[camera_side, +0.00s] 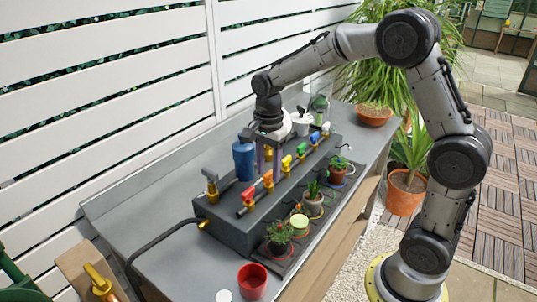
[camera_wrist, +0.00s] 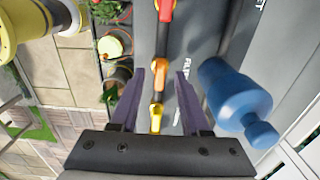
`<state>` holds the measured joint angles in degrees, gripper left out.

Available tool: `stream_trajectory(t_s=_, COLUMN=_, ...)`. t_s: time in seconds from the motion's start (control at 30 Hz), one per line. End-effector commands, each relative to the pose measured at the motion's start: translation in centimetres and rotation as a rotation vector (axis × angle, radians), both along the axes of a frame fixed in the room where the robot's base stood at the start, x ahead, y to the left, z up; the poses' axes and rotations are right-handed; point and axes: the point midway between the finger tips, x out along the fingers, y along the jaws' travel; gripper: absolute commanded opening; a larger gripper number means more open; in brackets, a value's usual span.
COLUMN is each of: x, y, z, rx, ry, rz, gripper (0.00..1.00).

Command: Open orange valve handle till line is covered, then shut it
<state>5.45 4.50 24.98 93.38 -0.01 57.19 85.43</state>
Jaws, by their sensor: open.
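The orange valve handle (camera_side: 267,178) is second from the near end of a row of coloured handles on the dark valve block (camera_side: 232,226). In the wrist view the orange handle (camera_wrist: 158,78) lies between the red and yellow ones, ahead of my fingertips. My gripper (camera_side: 269,158) is open and empty above the block, its purple fingers (camera_wrist: 160,75) apart on either side of the row. No contact with the handle shows. A pot with a pale yellow-green top (camera_side: 299,221) stands in front of the block, in an orange ring. I cannot make out a line in it.
A red handle (camera_side: 248,194) and a yellow handle (camera_side: 286,162) flank the orange one. A blue bottle-shaped part (camera_side: 243,160) stands close behind the row. Potted plants (camera_side: 279,238) stand along the front. A red cup (camera_side: 252,280) sits on the grey bench.

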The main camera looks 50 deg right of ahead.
Motion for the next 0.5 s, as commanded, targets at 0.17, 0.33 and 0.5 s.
stream_trajectory(t_s=0.17, x=0.1, y=0.0, z=2.5, rx=-0.001, ry=-0.006, rz=0.000, gripper=0.46)
stream_trajectory(t_s=0.33, x=0.1, y=0.0, z=6.2, rx=-0.001, ry=-0.008, rz=0.000, gripper=0.46)
stream_trajectory(t_s=0.5, x=0.1, y=0.0, z=9.7, rx=-0.001, ry=-0.006, rz=0.000, gripper=0.46)
